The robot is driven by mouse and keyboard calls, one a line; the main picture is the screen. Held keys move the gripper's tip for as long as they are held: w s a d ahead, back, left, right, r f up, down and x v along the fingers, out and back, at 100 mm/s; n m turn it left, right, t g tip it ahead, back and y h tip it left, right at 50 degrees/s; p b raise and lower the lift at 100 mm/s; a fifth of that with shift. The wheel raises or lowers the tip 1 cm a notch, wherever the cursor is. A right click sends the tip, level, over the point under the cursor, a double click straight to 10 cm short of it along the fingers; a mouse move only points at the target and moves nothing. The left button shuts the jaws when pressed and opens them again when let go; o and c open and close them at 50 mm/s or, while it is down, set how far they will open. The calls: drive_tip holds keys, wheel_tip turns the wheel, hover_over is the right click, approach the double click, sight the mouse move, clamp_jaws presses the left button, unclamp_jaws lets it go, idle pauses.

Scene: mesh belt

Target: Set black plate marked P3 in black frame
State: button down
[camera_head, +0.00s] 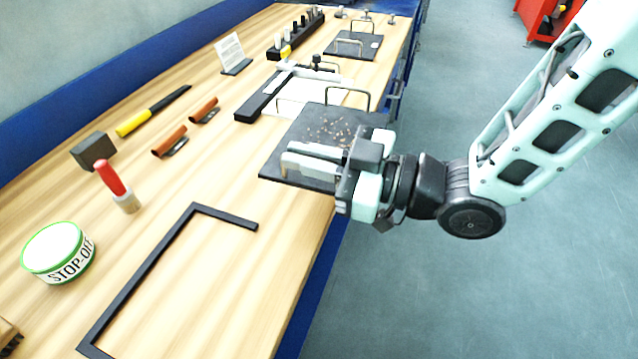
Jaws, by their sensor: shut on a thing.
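A black plate (290,140) with small copper-coloured bits on top and a wire handle at its far edge is in my gripper (335,165). My gripper is shut at the plate's near right side; the exact grip point is hidden by the jaws. The plate looks roughly level, over the bench's right edge; I cannot tell its height. No P3 mark is readable on it. The black frame (148,268) lies flat on the bench at the lower left, nearer the camera than the plate. Its visible bars enclose bare wood, and its right side looks open.
A second dark plate (345,45) with wire handles lies farther back. A black-edged fixture (255,105) is behind the held plate.

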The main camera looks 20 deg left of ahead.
wheel_tip(320, 180, down, 7)
drive_tip(key=shift+f, duration=0.2)
drive_tip(key=c, duration=1.5)
unclamp_jaws()
drive_tip(key=shift+c, duration=0.2)
drive_tip(key=shift+f, duration=0.1)
